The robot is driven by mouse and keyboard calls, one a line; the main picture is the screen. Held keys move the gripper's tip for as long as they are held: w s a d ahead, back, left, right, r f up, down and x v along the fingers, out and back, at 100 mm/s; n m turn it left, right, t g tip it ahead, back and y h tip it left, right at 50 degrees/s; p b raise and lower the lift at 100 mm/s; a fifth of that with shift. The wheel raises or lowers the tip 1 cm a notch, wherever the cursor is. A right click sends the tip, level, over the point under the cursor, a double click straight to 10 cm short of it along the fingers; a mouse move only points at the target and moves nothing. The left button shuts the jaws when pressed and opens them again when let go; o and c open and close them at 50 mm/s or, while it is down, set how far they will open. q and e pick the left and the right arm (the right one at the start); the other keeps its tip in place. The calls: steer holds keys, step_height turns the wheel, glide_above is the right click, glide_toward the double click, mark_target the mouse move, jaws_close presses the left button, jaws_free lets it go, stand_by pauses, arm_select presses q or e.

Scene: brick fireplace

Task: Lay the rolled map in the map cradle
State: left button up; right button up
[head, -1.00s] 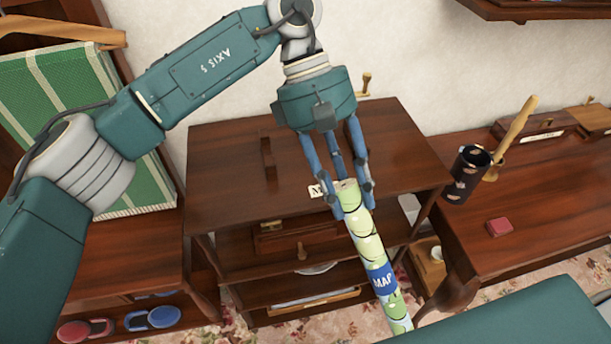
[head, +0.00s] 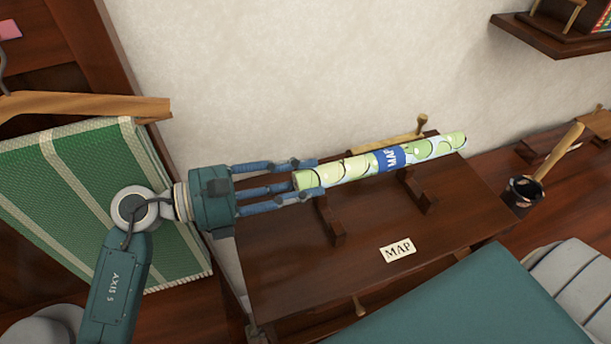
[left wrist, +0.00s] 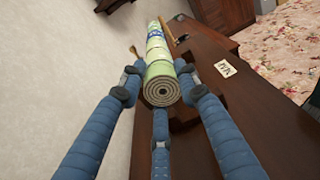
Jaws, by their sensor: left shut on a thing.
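The rolled map (head: 345,171) is a light green tube with a blue MAP band. My left gripper (head: 306,181) is shut on its near end and holds it nearly level, pointing right. The map cradle shows as two dark wooden supports, a left one (head: 329,222) and a right one (head: 417,190), on the cabinet top. The map spans across both supports in the head view; I cannot tell whether it touches them. In the left wrist view the map's spiral end (left wrist: 161,91) sits between the fingers. My right gripper is not in view.
A MAP card (head: 397,250) lies on the cabinet top (head: 290,265) in front of the cradle. A wooden piece with a peg (head: 420,128) stands behind the map. A green striped cloth (head: 95,200) hangs at left. A dark cup (head: 523,190) stands at right.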

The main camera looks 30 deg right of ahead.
arm_select(q)
steer(key=shift+s+d+f+b, duration=0.1)
steer(key=shift+s+f+b, duration=0.15)
steer(key=shift+f, duration=0.35)
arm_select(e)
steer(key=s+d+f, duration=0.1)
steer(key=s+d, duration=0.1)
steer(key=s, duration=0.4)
arm_select(q)
steer(key=shift+w+f, duration=0.1)
steer(key=shift+f, duration=0.25)
step_height(320, 180, down, 4)
steer(key=b, duration=0.2)
steer(key=shift+r+b, duration=0.15)
steer(key=shift+b, duration=0.25)
steer(key=shift+c, duration=0.2)
step_height(320, 180, down, 3)
steer(key=b, duration=0.3)
steer(key=shift+f+b, duration=0.6)
steer(key=shift+b, duration=0.1)
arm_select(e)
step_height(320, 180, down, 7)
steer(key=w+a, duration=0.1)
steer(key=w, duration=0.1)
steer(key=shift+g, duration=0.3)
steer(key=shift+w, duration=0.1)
